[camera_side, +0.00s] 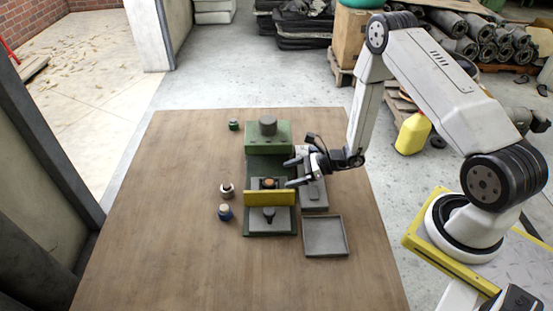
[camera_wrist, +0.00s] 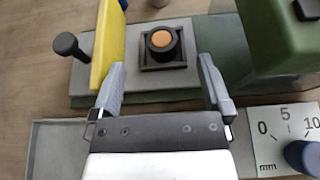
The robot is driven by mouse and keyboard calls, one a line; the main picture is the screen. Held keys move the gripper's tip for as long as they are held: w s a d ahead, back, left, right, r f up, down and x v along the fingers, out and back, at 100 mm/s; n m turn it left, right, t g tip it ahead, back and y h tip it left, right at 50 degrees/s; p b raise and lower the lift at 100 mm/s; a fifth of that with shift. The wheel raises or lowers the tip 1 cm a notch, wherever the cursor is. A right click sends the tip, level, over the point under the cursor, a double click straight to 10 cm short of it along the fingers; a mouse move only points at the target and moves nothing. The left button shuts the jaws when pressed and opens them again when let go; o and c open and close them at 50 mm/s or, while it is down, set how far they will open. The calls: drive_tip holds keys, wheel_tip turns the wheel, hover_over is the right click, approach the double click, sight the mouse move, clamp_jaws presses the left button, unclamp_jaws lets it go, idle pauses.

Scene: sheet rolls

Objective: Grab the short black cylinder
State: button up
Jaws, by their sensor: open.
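A short black cylinder with an orange top (camera_wrist: 161,41) sits upright in a square dark holder on the green-and-grey fixture. In the side view this cylinder (camera_side: 268,184) is small, just behind the yellow plate. My gripper (camera_side: 290,173) is open and empty, at the right side of the fixture. In the wrist view my gripper (camera_wrist: 162,75) has its fingers spread wide, with the cylinder lying ahead of the gap between them, not between the tips. A black peg with a wider head (camera_wrist: 68,45) stands on the grey plate, on the other side of the yellow plate.
The yellow plate (camera_wrist: 107,42) stands upright beside my left finger. A green block (camera_side: 269,138) rises behind the holder. A scale plate (camera_wrist: 285,135) and grey tray (camera_side: 325,236) are nearby. Green (camera_side: 234,125), white-and-dark (camera_side: 227,191) and blue (camera_side: 224,212) pieces stand left.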

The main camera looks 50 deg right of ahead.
sight(264, 182)
drive_tip(key=shift+x, duration=1.05)
drive_tip(key=shift+x, duration=2.65)
clamp_jaws()
